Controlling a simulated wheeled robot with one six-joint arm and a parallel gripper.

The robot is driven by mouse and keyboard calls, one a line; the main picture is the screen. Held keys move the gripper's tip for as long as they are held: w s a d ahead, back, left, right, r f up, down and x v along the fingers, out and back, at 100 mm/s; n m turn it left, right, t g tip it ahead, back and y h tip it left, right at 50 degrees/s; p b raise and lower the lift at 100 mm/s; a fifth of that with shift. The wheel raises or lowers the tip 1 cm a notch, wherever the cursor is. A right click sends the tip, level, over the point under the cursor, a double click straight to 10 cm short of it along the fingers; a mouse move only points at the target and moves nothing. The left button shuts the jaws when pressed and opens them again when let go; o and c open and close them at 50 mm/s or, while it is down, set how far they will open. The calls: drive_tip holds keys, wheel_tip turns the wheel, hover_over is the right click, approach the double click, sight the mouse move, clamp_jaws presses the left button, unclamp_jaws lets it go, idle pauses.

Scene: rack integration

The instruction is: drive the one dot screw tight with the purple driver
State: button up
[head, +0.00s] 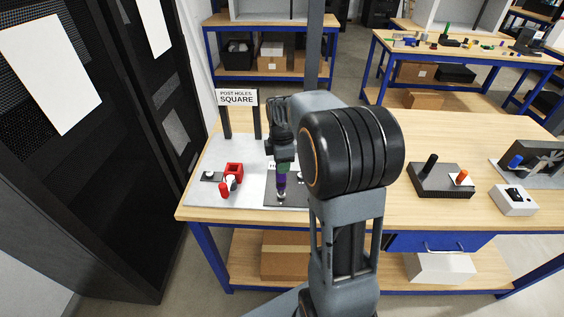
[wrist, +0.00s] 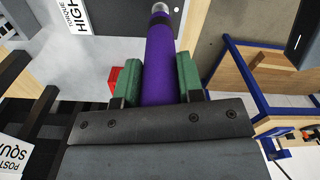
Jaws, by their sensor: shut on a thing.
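The purple driver (head: 281,185) points down from my gripper (head: 283,165) over a dark plate (head: 299,202) on the workbench. In the wrist view the driver (wrist: 159,50) lies between the two green fingers of my gripper (wrist: 159,80), which is shut on it. The driver's silver end (wrist: 160,8) is at the top edge of that view. In the head view this end is low, close to the dark plate; I cannot tell whether it touches. I cannot make out the one dot screw or its dots.
A red block (head: 234,170) and a red-handled tool (head: 224,190) are left of the driver. A "POST HOLES SQUARE" sign (head: 237,97) stands behind. A "TORQUE HIGH" label (wrist: 77,17) shows in the wrist view. A black box (head: 441,181) is at right. My arm hides the bench's middle.

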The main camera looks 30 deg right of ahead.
drive_tip(key=shift+f, duration=0.7)
idle(1.5)
drive_tip(key=shift+r, duration=0.1)
idle(0.4)
drive_tip(key=shift+r+p, duration=2.65)
drive_tip(key=shift+r, duration=0.95)
